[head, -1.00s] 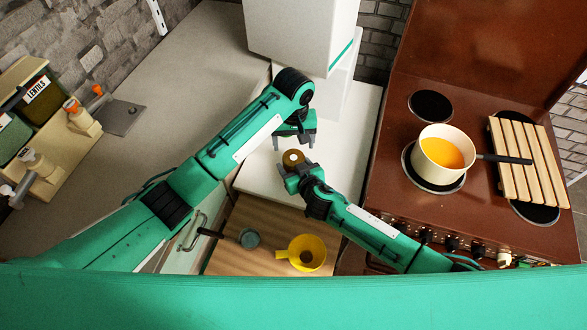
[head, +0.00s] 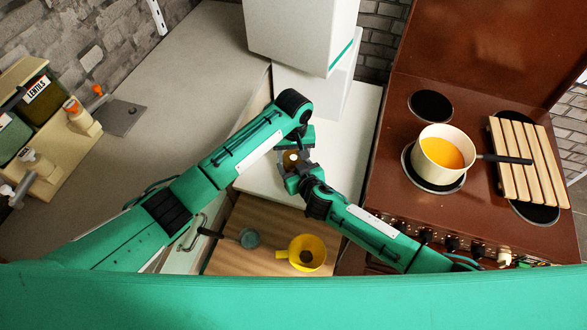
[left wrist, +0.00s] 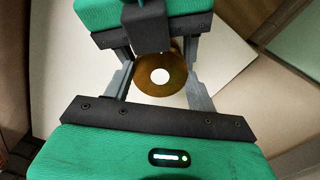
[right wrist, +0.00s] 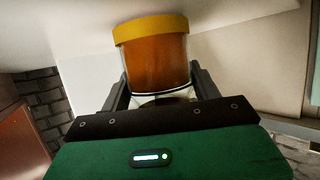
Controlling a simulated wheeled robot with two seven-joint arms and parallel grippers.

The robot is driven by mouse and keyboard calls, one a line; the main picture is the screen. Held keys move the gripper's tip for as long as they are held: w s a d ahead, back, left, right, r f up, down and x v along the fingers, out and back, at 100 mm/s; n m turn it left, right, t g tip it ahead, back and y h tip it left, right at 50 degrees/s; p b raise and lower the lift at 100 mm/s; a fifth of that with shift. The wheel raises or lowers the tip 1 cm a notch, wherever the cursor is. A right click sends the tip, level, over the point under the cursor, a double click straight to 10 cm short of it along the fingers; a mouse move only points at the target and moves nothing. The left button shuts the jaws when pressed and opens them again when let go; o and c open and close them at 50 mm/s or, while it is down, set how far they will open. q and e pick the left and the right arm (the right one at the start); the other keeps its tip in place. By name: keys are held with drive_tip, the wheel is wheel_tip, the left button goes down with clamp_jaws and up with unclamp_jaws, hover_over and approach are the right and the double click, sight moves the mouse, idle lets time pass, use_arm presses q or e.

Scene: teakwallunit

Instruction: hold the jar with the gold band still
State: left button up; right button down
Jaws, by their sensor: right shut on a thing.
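The jar with the gold band (head: 291,158) is partly hidden between my two grippers in the head view. In the right wrist view the jar (right wrist: 155,65) has amber contents and a wide gold band at one end. My right gripper (head: 293,176) is shut on the jar; its fingers (right wrist: 160,95) grip the end away from the band. My left gripper (head: 292,152) is over the jar's gold end. In the left wrist view its fingers (left wrist: 160,90) are apart, one on each side of the round gold top (left wrist: 148,83), which has a white disc at its centre.
A white surface (head: 345,140) lies under the grippers. A wooden board (head: 250,215) in front bears a yellow funnel-like piece (head: 318,250) and a small dark-handled tool (head: 249,238). The brown stove (head: 400,205) at right carries a pot of orange liquid (head: 430,168).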

use_arm(q)
drive_tip(key=shift+m, duration=1.7)
drive_tip(key=shift+c, duration=0.2)
drive_tip(key=o, duration=1.1)
drive_tip(key=shift+r, duration=0.1)
drive_tip(key=shift+r, duration=2.2)
drive_tip(key=shift+c, duration=0.3)
